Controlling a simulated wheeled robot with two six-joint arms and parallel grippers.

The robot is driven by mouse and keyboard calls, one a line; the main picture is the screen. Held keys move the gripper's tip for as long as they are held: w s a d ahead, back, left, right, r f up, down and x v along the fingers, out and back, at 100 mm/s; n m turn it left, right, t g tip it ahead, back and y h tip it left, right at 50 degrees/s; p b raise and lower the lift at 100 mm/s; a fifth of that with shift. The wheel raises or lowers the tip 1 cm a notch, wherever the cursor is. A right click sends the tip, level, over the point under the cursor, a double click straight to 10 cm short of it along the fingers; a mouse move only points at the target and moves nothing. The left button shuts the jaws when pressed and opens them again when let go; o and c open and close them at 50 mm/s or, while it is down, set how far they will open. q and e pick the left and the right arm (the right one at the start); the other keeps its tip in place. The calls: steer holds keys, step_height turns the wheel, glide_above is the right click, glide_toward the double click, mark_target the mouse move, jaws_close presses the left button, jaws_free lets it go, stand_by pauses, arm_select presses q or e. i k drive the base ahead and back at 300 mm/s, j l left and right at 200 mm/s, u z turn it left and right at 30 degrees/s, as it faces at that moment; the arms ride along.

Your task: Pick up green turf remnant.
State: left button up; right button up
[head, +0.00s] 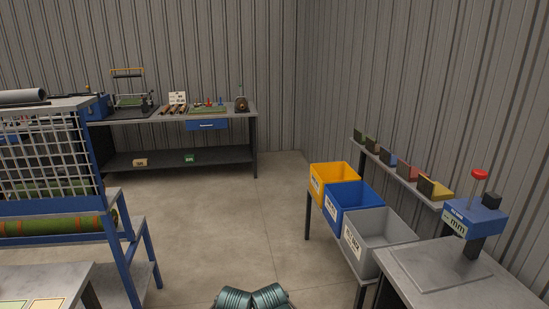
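No piece is clearly identifiable as the green turf remnant. A long green turf roll (45,226) lies in the blue rack at the left. A small green item (189,157) sits on the lower shelf of the back bench, too small to make out. A flat green piece (208,110) lies on top of that bench. A dark green block (358,134) stands at the far end of the wall shelf.
The back bench (235,109) stands against the wall. Yellow (347,171), blue (350,192) and grey (384,231) bins line a stand at the right, near a grey table (505,291). The blue rack (126,252) stands left. The middle concrete floor (215,225) is clear.

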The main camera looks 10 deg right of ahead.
mark_target(358, 136)
steer(key=i, duration=1.85)
steer(key=i+z, duration=0.15)
steer(key=i, duration=0.45)
steer(key=i+j+z, duration=0.15)
steer(key=i, duration=0.4)
steer(key=i+j+z, duration=0.1)
steer(key=i, duration=0.5)
steer(key=i+j+z, duration=0.2)
steer(key=i+z, duration=0.3)
steer(key=i+j+z, duration=0.25)
steer(key=z, duration=0.25)
steer(key=i+j+z, duration=0.2)
steer(key=j+z, duration=0.3)
steer(key=i+j+z, duration=0.15)
steer(key=j+z, duration=0.35)
steer(key=j, duration=0.15)
steer(key=i+j+z, duration=0.1)
steer(key=j+z, duration=0.3)
steer(key=j, duration=0.2)
steer(key=j+z, duration=0.4)
steer(key=j, duration=0.2)
steer(key=k+j+z, duration=0.1)
steer(key=j+z, duration=0.25)
steer(key=j, duration=0.2)
